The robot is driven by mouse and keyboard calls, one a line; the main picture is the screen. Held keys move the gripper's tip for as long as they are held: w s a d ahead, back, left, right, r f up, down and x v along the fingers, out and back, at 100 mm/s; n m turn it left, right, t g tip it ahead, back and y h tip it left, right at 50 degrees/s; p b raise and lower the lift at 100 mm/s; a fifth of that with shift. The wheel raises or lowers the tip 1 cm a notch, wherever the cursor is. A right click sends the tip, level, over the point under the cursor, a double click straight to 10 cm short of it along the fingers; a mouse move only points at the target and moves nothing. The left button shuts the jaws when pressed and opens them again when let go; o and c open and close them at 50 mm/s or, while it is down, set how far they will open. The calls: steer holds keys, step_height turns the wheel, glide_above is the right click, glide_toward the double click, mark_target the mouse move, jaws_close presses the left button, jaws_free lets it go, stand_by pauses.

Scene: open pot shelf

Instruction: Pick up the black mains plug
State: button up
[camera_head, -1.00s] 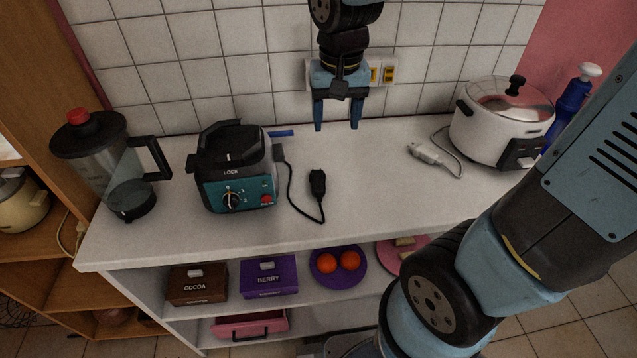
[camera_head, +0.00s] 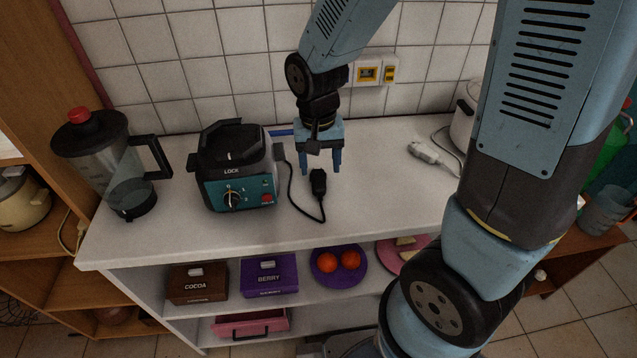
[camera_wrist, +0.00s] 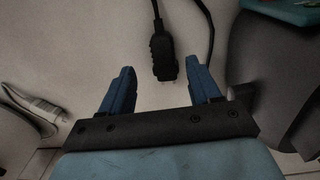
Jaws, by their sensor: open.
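The black mains plug (camera_head: 318,182) lies on the white counter to the right of the blender base (camera_head: 236,172), joined to it by a black cord. My gripper (camera_head: 320,168) points down over the counter, open and empty, at the plug's upper edge in the head view. In the wrist view the plug (camera_wrist: 164,58) lies between the lines of the two blue fingers (camera_wrist: 160,88), touching neither as far as I can see. Its pins face toward the gripper's palm. The height of the fingertips above the counter is hard to judge.
A white plug (camera_head: 424,150) with its cord lies to the right, near the partly hidden white cooker (camera_head: 463,120). The blender jug (camera_head: 112,170) stands at the far left. Wall sockets (camera_head: 368,73) are behind.

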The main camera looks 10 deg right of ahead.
mark_target(319, 183)
steer(key=shift+s+a+f, duration=0.1)
steer(key=shift+s+f, duration=0.05)
steer(key=shift+f, duration=1)
steer(key=shift+s+a+f, duration=0.1)
steer(key=shift+s+f, duration=0.05)
steer(key=shift+f, duration=1.45)
jaws_close()
